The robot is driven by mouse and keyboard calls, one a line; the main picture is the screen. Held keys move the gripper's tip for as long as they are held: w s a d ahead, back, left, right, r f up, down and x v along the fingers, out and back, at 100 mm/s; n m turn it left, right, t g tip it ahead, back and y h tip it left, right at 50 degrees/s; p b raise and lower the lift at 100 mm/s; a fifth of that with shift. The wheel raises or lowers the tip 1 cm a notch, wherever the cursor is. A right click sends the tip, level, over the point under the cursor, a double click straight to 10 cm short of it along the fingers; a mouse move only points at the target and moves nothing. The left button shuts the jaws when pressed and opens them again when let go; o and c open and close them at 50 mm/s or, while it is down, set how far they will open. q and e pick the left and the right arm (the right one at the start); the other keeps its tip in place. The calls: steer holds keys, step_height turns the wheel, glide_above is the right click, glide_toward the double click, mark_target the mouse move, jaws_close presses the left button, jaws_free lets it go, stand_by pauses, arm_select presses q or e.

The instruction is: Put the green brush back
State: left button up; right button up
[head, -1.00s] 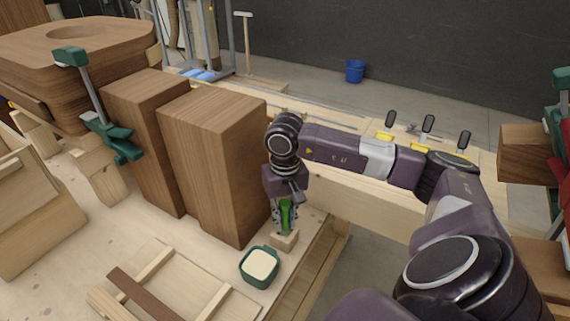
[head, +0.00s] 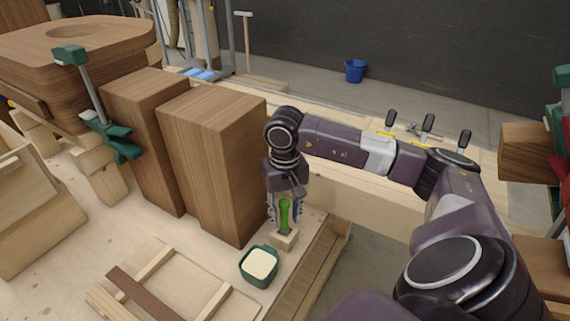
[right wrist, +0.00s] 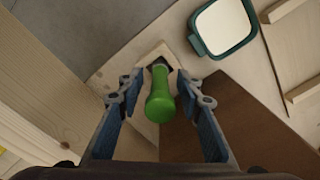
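The green brush (head: 285,214) stands upright in a small light wooden block (head: 284,240) near the bench's front edge. Its green handle (right wrist: 160,98) points up toward the camera in the right wrist view, and its dark lower end sits at the block (right wrist: 150,61). My right gripper (head: 285,222) is above the block, with one finger on each side of the handle. In the right wrist view the fingers (right wrist: 157,84) are spread, with gaps between them and the handle. My left gripper is not in view.
A green-rimmed tub with pale contents (head: 260,264) stands close to the block. A tall brown wooden block (head: 212,165) rises just left of my right gripper. A wooden frame (head: 172,286) lies on the bench (head: 75,262) at the lower left.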

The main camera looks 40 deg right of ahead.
step_height(320, 180, up, 10)
steer(key=shift+f+b, duration=0.15)
steer(key=shift+b, duration=1)
steer(key=shift+r, duration=0.55)
